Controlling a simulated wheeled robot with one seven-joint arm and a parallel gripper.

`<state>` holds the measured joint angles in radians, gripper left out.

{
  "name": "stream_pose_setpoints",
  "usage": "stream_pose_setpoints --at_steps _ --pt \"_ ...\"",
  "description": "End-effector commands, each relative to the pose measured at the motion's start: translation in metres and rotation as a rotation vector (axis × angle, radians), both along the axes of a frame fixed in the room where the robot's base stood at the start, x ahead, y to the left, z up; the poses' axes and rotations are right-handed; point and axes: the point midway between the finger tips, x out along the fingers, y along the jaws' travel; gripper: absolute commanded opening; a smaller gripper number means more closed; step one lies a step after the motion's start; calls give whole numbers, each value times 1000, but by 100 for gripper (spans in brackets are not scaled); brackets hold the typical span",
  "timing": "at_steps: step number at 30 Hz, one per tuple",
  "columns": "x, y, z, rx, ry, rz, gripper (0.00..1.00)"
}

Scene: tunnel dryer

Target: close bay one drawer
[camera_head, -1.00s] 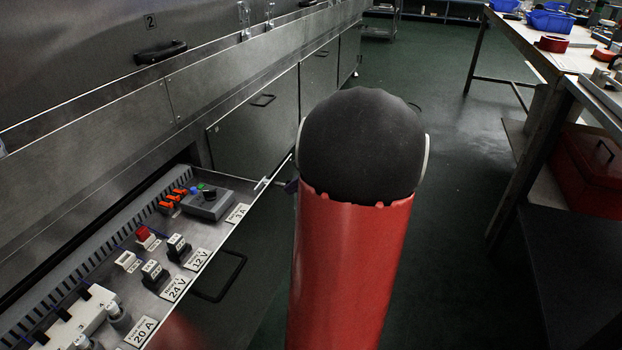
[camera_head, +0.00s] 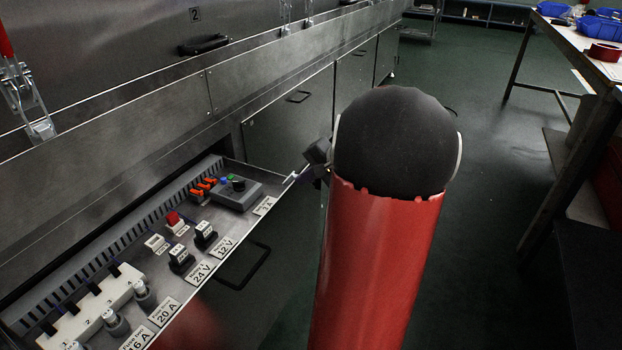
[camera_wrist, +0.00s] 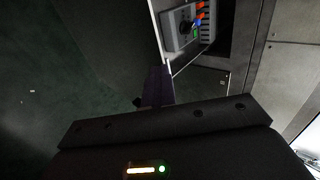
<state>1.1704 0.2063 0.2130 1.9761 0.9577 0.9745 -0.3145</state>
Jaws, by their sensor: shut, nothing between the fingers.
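The drawer (camera_head: 222,219) is pulled out from the steel dryer housing at lower left in the head view. It holds fuses, sockets, orange connectors and a grey control box, with voltage and amp labels along its front edge. Its black handle (camera_head: 262,268) hangs on the front face. My gripper (camera_head: 318,154) shows partly, near the drawer's far front corner; the arm hides the rest. In the wrist view my gripper (camera_wrist: 157,86) has its fingers together, empty, beside the drawer's edge (camera_wrist: 163,48). Whether they touch it I cannot tell.
Closed steel cabinet doors (camera_head: 290,120) line the housing beyond the drawer. A workbench (camera_head: 577,68) with blue bins stands at the right. Green floor (camera_head: 480,130) lies open between them.

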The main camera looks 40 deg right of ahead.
Motion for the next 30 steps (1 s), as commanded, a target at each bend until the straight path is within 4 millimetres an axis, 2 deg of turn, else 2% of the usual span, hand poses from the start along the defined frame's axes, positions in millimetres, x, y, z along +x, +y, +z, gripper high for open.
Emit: stream_pose_setpoints --at_steps 8,21,30 --pt "61 25 -1 1 -3 11 0" --pt "173 66 1 2 -1 8 0" --pt "224 83 1 2 -1 4 0"
